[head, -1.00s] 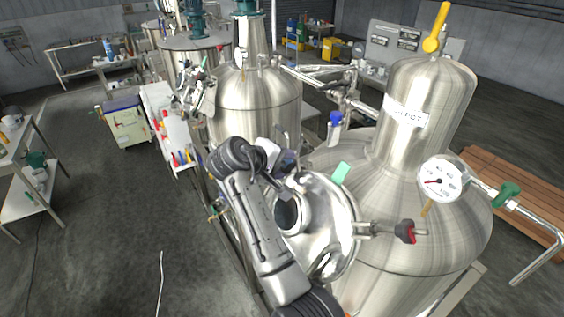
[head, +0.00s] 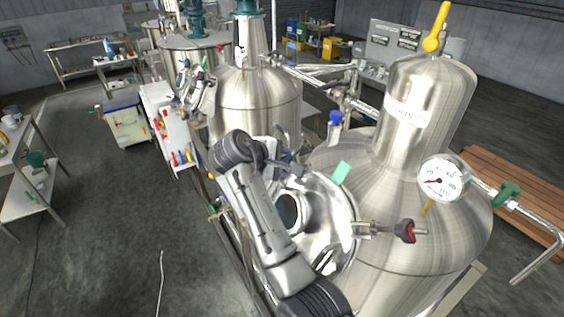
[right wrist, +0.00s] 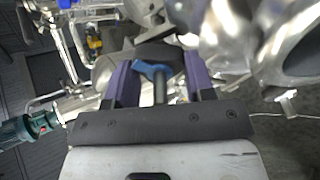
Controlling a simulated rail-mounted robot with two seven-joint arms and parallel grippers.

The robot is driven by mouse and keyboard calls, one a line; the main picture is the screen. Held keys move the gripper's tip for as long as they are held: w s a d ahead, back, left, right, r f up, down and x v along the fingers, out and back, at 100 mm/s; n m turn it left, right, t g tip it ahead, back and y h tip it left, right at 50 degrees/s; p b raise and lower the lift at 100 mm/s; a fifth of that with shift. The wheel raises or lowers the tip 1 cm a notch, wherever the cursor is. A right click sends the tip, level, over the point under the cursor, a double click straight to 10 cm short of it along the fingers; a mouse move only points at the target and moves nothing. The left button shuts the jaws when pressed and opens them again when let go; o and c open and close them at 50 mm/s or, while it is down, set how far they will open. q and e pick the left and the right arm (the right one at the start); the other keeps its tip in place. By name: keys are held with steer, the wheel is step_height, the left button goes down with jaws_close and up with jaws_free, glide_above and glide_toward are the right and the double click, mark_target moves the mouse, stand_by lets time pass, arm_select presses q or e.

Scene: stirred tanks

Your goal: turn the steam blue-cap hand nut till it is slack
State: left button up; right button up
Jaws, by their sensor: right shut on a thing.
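In the right wrist view, a dark hand nut with a blue cap (right wrist: 152,68) sits between the two purple fingers of my right gripper (right wrist: 160,84), which is shut on it. A dark stem shows below the blue part. In the head view, my right gripper (head: 287,160) is at the far-left rim of the open round hatch (head: 347,206) on the near steel tank (head: 410,262). My arm hides much of that spot, and I cannot make out the held nut there. My left gripper is not in view.
A black-and-red hand knob (head: 405,231) projects from the hatch's right side. A pressure gauge (head: 440,178), a green valve handle (head: 508,189) and a separate blue-capped fitting (head: 335,118) are on the near tank. Another steel tank (head: 256,104) stands behind. Open floor lies left.

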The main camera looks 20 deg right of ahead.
stand_by(0.3)
steer(key=o, duration=0.9)
steer(key=v, duration=1.3)
steer(key=shift+a+r, duration=0.2)
steer(key=shift+a, duration=0.1)
